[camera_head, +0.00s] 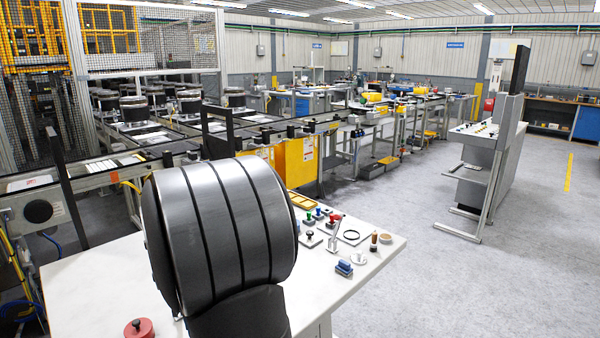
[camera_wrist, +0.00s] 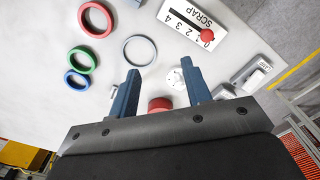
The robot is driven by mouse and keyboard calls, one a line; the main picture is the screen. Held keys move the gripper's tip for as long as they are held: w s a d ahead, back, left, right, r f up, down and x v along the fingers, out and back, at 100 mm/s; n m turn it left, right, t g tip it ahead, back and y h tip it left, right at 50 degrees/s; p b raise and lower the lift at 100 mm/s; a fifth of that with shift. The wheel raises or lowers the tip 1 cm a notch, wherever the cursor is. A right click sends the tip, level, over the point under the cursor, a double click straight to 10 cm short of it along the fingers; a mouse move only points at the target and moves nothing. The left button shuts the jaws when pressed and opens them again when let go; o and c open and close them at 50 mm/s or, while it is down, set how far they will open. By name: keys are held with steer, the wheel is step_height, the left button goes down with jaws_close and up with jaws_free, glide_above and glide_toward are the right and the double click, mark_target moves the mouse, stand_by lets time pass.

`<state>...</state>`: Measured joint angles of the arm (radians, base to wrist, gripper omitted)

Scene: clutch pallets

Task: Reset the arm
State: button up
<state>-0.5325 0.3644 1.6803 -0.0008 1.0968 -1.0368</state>
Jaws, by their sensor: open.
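My gripper (camera_wrist: 163,84) shows in the wrist view, with its two blue-grey fingers spread apart and nothing between their tips. It points over a white table top (camera_wrist: 40,65). A red round object (camera_wrist: 160,104) shows between the finger bases, partly hidden by my gripper body.
In the wrist view, red (camera_wrist: 82,19), green (camera_wrist: 92,58), blue (camera_wrist: 71,84) and grey (camera_wrist: 125,49) rings and a SCRAP board (camera_wrist: 180,22) lie on the table. Conveyors run behind.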

steer(key=w+d, duration=0.5)
steer(key=d, duration=0.5)
steer(key=a+f, duration=0.2)
steer(key=a, duration=0.1)
steer(key=a+f, duration=0.2)
steer(key=a, duration=0.2)
steer(key=a+f, duration=0.2)
steer(key=a, duration=0.2)
steer(key=f, duration=0.1)
steer(key=a+f, duration=0.1)
steer(key=f, duration=0.1)
steer(key=shift+a, duration=0.15)
steer(key=shift+f, duration=0.55)
